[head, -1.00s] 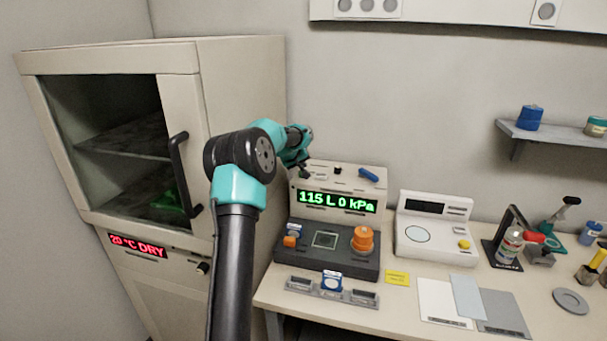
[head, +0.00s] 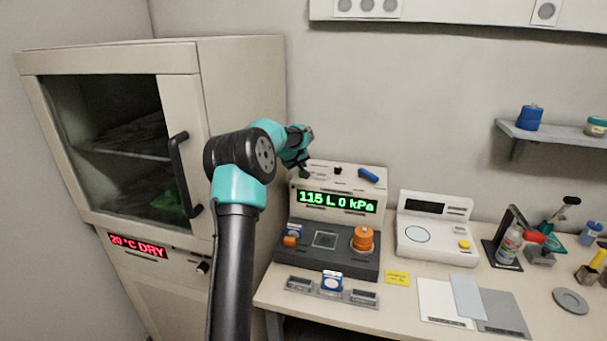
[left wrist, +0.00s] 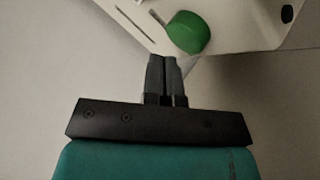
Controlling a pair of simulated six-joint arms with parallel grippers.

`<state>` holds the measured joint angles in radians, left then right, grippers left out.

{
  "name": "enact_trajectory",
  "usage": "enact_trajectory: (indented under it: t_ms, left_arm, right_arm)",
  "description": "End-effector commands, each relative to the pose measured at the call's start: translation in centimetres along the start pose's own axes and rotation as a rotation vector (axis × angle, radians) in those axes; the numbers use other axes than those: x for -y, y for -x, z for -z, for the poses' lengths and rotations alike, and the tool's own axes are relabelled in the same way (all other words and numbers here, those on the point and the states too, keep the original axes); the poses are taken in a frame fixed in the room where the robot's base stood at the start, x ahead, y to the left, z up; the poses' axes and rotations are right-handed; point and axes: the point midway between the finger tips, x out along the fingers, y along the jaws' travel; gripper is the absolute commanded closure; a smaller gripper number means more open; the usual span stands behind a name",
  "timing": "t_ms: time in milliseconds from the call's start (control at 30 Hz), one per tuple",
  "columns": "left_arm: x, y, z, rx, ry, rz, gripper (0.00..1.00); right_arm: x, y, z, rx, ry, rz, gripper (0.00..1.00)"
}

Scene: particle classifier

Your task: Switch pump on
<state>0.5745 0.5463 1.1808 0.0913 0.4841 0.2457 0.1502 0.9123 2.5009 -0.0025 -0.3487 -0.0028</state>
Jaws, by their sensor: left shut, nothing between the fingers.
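The machine with the green "115 L 0 kPa" display (head: 337,201) stands on the bench; I take it to be the pump unit. A round green knob (left wrist: 188,32) is just beyond the tips; contact cannot be told. My right gripper is out of view.
A cabinet (head: 240,110) with a "20 °C DRY" display stands at left, beside my arm. A white instrument (head: 434,229), a bottle (head: 510,244) and flat sheets (head: 447,302) are on the bench to the right. An orange knob (head: 362,240) is on the dark base.

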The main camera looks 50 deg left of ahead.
Motion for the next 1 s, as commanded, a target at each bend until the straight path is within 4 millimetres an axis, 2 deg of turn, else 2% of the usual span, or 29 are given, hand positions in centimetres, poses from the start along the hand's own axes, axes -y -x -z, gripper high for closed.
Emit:
enact_trajectory:
  t_ms: [1000]
  left_arm:
    - [0.43, -0.60, -0.43, 0.000, 0.000, 0.000, 1.00]
  right_arm:
    - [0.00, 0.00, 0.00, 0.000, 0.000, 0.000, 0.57]
